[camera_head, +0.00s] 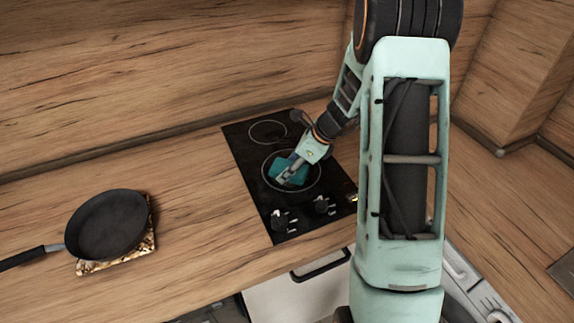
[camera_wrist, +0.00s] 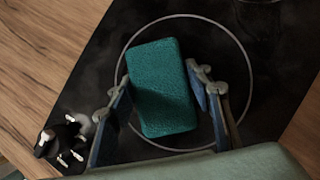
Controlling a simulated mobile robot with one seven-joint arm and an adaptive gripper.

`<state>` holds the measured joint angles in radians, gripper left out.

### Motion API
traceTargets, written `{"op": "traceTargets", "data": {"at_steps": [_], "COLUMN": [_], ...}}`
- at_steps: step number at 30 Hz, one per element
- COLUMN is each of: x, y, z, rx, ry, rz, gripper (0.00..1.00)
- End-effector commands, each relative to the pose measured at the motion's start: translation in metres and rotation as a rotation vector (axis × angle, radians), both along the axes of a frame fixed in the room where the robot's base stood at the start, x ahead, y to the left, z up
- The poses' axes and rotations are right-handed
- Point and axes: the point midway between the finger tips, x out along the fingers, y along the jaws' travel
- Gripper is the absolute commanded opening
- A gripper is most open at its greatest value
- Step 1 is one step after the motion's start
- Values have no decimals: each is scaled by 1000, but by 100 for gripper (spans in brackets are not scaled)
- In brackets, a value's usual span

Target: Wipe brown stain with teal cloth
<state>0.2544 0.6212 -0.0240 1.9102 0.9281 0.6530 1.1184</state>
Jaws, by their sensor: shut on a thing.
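The teal cloth (camera_wrist: 160,88) is a thick rectangular pad. In the wrist view it lies between the two fingers of my gripper (camera_wrist: 165,98), over the larger ring of the black cooktop (camera_wrist: 262,50). In the head view the cloth (camera_head: 289,170) sits at the front burner ring, with my gripper (camera_head: 288,174) over it. The gripper is shut on the cloth. The cloth looks level with or very close to the cooktop surface. I cannot make out a brown stain in either view; the cloth and gripper may hide it.
A dark frying pan (camera_head: 108,224) stands on a patterned trivet (camera_head: 120,260) at left, its handle pointing left. Control knobs (camera_head: 284,221) rise from the cooktop's front. The wooden splashback (camera_head: 170,70) is behind. Bare worktop (camera_head: 195,200) lies between pan and cooktop.

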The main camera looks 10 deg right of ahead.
Motion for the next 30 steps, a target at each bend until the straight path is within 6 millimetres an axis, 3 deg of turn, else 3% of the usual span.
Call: {"op": "traceTargets", "data": {"at_steps": [6,14,22,30], "x": [-20,-28,-49,-49], "y": [-4,-5,-9,-9], "z": [-1,0,-2,-1], "rx": [0,0,0,0], "ry": [3,2,0,2], "rz": [1,0,-1,2], "gripper": [27,27,27,27]}}
